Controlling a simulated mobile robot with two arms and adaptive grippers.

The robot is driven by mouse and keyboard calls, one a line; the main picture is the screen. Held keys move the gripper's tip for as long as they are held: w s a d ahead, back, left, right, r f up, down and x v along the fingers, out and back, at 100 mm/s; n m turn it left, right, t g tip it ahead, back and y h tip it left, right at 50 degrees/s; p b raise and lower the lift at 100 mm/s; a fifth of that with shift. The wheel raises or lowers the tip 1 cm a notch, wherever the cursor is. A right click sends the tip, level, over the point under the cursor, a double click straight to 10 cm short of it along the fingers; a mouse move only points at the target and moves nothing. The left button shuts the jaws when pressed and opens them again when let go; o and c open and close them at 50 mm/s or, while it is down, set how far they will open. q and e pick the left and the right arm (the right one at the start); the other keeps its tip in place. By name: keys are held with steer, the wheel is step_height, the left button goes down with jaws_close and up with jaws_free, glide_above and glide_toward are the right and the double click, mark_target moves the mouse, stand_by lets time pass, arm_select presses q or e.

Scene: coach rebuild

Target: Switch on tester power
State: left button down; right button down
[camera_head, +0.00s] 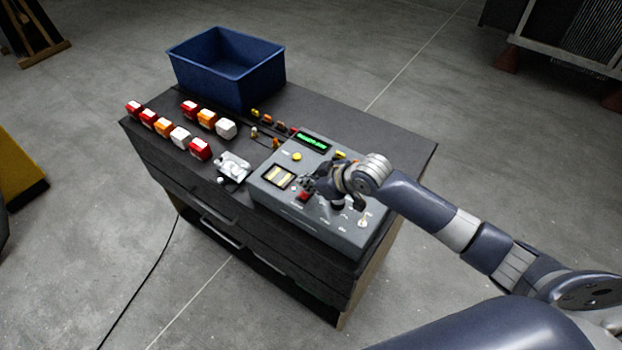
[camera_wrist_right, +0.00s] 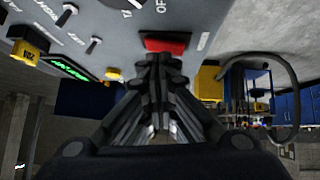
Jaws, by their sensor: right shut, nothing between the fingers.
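The tester (camera_head: 335,226) is a grey box with a sloped panel on the dark cabinet. Its display (camera_head: 315,141) shows lit green text, also visible in the right wrist view (camera_wrist_right: 69,67). A red switch (camera_head: 303,196) sits low on the panel; in the right wrist view the red switch (camera_wrist_right: 167,44) is just beyond my fingertips. My right gripper (camera_head: 309,188) is shut and empty, its tips (camera_wrist_right: 160,58) at or very near the red switch. I cannot tell whether they touch. A toggle (camera_head: 363,222) stands at the panel's right. My left gripper is not in view.
A blue bin (camera_head: 180,62) stands at the back left of the cabinet top (camera_head: 390,150). Several red, orange and white lamps (camera_head: 163,127) lie at the left. A metal fixture (camera_head: 233,167) sits beside the tester. The cabinet top's right back is clear.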

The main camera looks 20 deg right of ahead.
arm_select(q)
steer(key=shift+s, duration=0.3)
arm_select(e)
steer(key=shift+a, duration=0.1)
